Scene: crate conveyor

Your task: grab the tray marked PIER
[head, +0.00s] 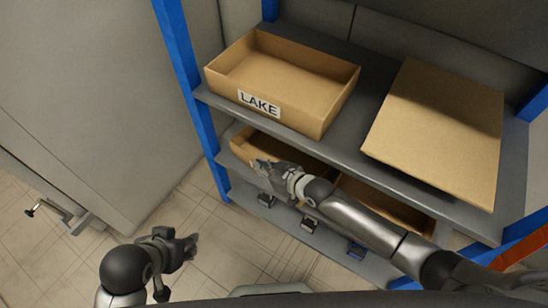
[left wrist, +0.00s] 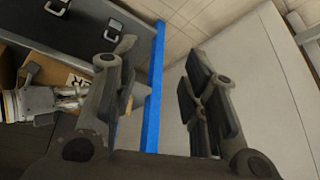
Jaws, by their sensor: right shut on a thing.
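A cardboard tray (head: 243,143) sits at the left of the lower shelf. My right gripper (head: 264,166) is shut on its front rim. The gripper covers most of a white label there, so I cannot read it. In the left wrist view the right gripper (left wrist: 72,95) shows beside part of the pale label (left wrist: 78,81). The word PIER is not readable anywhere. My left gripper (head: 190,244) is open and empty, in front of the rack and left of it. Its two spread fingers also show in the left wrist view (left wrist: 158,65).
A cardboard tray marked LAKE (head: 310,117) stands on the upper shelf (head: 345,153), above the gripped one. A flat-topped cardboard box (head: 440,125) is right of it. Another tray (head: 385,204) is on the lower shelf, partly behind my right arm. A blue post (head: 183,70) bounds the rack's left.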

